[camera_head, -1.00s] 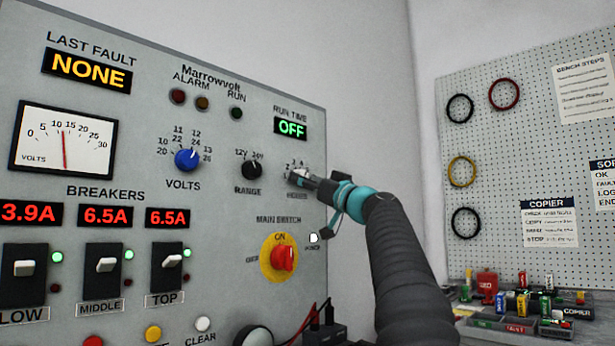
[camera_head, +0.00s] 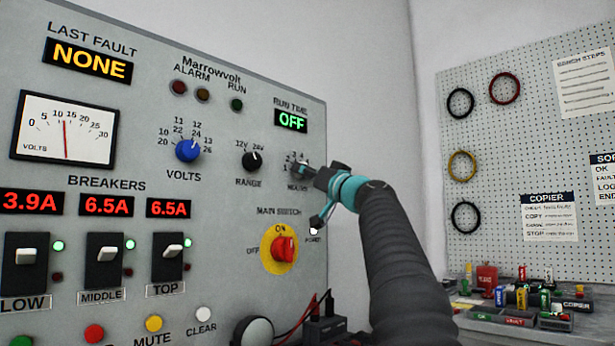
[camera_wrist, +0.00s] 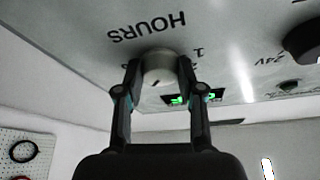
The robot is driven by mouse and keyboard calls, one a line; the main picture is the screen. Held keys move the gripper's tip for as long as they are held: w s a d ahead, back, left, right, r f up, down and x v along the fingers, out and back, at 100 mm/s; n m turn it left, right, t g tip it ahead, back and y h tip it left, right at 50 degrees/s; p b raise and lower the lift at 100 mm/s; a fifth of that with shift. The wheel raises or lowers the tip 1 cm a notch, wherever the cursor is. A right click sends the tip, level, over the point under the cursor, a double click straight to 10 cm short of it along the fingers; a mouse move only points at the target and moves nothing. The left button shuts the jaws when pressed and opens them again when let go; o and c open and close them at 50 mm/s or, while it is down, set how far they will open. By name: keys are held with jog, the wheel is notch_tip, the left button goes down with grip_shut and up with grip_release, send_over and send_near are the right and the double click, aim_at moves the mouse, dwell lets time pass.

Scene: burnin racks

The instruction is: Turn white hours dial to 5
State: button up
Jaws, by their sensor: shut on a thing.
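The white hours dial (camera_wrist: 158,68) is between my gripper's fingers in the wrist view, beneath the upside-down word HOURS. A dark pointer line shows on its face; which number it points to I cannot tell. My gripper (camera_wrist: 160,75) is shut on the dial, one finger on each side. In the head view my gripper (camera_head: 308,171) reaches the panel from the right and mostly hides the dial. The run time display (camera_head: 291,121) above it reads OFF.
The black range dial (camera_head: 252,161) is just left of the hours dial. The red main switch (camera_head: 284,249) on its yellow plate is below. The blue volts dial (camera_head: 187,150) is further left. A pegboard (camera_head: 530,130) and bench parts stand at the right.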

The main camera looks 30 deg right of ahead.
jog(key=shift+a+r+m+h, duration=0.1)
jog(key=shift+m+h, duration=0.7)
jog(key=shift+m, duration=0.6)
jog(key=o, duration=1.1)
jog(key=shift+o, duration=0.2)
jog(key=v, duration=1.2)
